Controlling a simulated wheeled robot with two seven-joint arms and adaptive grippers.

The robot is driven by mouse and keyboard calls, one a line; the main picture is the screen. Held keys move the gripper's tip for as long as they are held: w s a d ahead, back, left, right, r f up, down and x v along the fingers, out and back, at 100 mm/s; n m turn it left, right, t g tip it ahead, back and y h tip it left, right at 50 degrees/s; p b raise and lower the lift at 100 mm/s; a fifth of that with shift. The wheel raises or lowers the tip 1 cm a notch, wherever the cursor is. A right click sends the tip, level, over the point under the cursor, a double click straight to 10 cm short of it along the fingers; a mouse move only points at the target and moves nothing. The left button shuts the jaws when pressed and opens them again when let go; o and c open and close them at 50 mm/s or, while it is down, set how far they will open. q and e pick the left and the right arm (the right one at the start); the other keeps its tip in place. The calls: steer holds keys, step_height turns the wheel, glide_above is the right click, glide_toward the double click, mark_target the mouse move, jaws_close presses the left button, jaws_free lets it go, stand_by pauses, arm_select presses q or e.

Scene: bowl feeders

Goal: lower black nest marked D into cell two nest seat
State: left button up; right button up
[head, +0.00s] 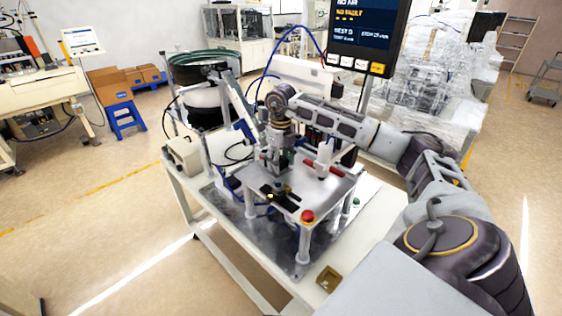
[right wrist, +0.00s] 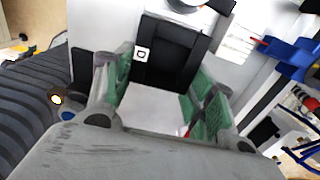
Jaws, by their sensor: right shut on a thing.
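My right gripper (head: 279,166) points down over the raised metal plate of the bench station. In the right wrist view its green-padded fingers (right wrist: 165,95) are shut on the black nest (right wrist: 178,62), a dark block with a small white square mark. My left gripper is not in view.
The raised plate (head: 318,197) carries a red button (head: 307,215) at its front corner and a white cylinder with red parts (head: 324,160). A bowl feeder (head: 202,68) stands behind left. A monitor (head: 368,30) stands behind right. A small brass-coloured square piece (head: 329,278) lies near the front edge.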

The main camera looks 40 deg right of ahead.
steer(key=shift+f+b, duration=0.5)
steer(key=shift+f, duration=0.35)
stand_by(1.4)
steer(key=o, duration=1.2)
steer(key=shift+o, duration=0.2)
steer(key=shift+a, duration=0.1)
steer(key=shift+r+p, duration=1.05)
steer(key=shift+r, duration=0.65)
steer(key=shift+r+p, duration=1.2)
steer(key=shift+r, duration=0.55)
